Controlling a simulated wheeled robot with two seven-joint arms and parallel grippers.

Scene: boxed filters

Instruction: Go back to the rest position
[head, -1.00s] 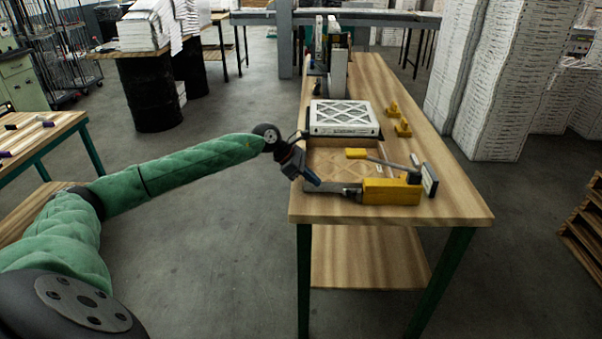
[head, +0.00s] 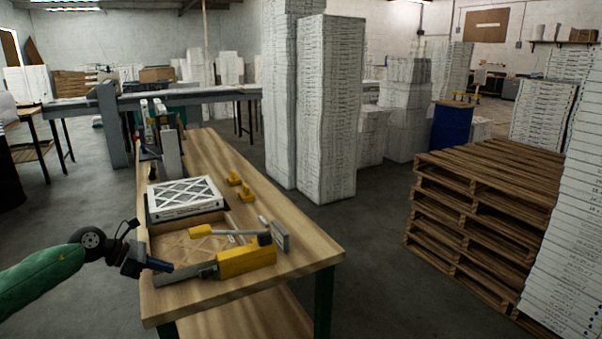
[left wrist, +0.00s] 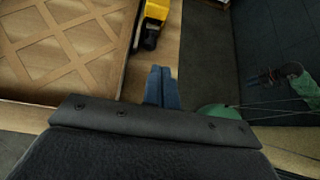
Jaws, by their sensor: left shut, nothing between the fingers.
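My left gripper (head: 158,266) is at the near left edge of the wooden workbench (head: 310,262), beside a wooden lattice tray and a yellow-and-grey tool. Its blue fingers are together and empty; they also show in the left wrist view (left wrist: 161,88). In that view the fingers are close to the tray's edge. Whether they touch the bench is not clear. My green left arm comes in from the left.
On the bench are a white-framed filter (head: 185,197), the lattice tray (head: 165,246), the yellow-handled clamp tool (head: 246,261) and small yellow pieces (head: 245,194). Tall filter stacks (head: 330,110) stand behind; wooden pallets (head: 485,215) stand to the right. Grey floor is open between bench and pallets.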

